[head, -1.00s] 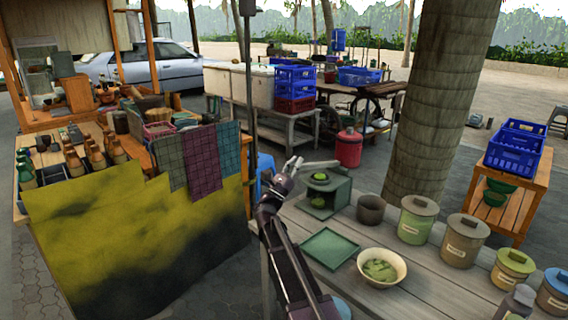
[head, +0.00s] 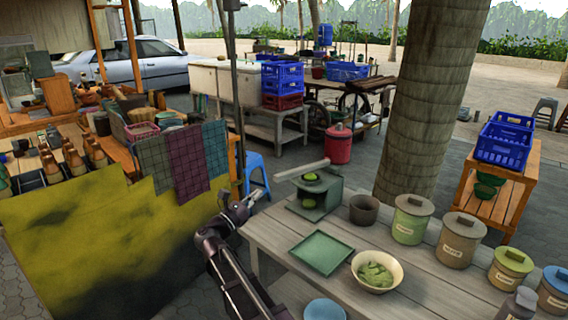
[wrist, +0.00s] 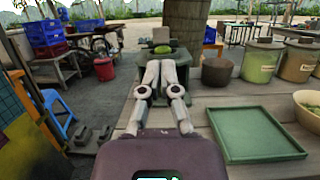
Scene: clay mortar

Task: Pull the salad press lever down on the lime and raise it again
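The dark green salad press (head: 322,190) stands at the table's far left corner. Its pale grey lever (head: 300,170) reaches out leftward over its top, sloping slightly down to its free end. A green lime (head: 311,177) sits on the press under the lever; it also shows in the wrist view (wrist: 162,49). A smaller green patch shows lower in the press. My gripper (head: 254,195) is left of the press, below the lever's free end, apart from both. In the wrist view my fingers (wrist: 161,64) are together with nothing visible between them.
A green square tray (head: 321,252) and a bowl of green pieces (head: 377,272) lie in front of the press. A dark cup (head: 364,209) stands close to its right, then several lidded canisters. A blue stool (head: 255,172) stands behind my gripper.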

